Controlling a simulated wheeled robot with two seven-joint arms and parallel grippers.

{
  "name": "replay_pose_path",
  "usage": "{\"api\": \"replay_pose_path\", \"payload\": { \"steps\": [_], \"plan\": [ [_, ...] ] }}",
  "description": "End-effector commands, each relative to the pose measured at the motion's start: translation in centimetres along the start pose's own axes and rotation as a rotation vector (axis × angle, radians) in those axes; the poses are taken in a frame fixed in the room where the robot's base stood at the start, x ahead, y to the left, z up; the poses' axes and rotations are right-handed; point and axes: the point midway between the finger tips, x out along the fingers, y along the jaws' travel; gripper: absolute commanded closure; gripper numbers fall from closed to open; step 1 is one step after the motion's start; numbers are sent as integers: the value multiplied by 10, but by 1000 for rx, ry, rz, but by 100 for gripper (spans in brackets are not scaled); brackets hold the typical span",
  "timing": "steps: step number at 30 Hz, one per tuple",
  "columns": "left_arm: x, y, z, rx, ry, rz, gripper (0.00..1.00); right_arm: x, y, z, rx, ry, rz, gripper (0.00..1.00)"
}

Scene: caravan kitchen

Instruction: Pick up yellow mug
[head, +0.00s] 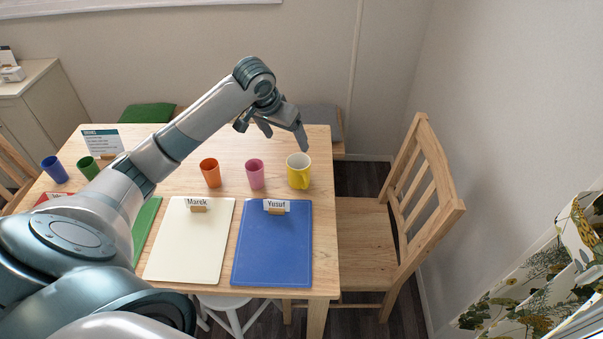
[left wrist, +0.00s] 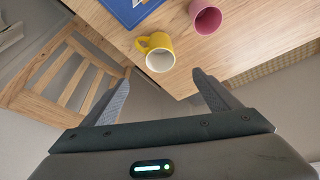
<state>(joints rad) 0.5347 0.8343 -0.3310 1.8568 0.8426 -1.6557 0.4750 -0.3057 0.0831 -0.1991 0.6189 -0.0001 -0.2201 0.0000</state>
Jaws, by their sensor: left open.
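The yellow mug (head: 297,176) stands upright near the right edge of the wooden table (head: 226,241), with its handle toward the front. In the left wrist view the yellow mug (left wrist: 159,57) shows ahead of the fingers, its open top toward the camera. My left gripper (head: 277,132) is above and behind the mug in the head view, open and empty. In the left wrist view the fingers of my left gripper (left wrist: 165,97) are spread, with the mug beyond and between their tips, not touching. My right gripper is not in view.
A pink cup (head: 255,174) stands left of the mug, then an orange cup (head: 210,173). A blue mat (head: 272,250) and a cream mat (head: 190,250) with name cards lie in front. A wooden chair (head: 375,235) stands against the table's right side.

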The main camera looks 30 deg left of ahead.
Motion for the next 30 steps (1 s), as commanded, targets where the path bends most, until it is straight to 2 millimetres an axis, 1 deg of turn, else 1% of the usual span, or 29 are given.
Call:
{"api": "replay_pose_path", "payload": {
  "steps": [2,7,11,16,24,30],
  "plan": [
    [0,0,0,1,0,0,18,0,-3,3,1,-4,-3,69],
    [2,0,0,1,0,1,18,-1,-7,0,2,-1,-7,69],
    [12,0,0,0,-3,0,18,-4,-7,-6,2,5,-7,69],
    [36,1,0,0,-3,1,18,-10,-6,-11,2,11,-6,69],
    [85,1,0,-1,-3,1,18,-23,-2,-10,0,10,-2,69],
    [113,1,0,0,-1,1,18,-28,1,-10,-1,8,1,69]
  ]
}}
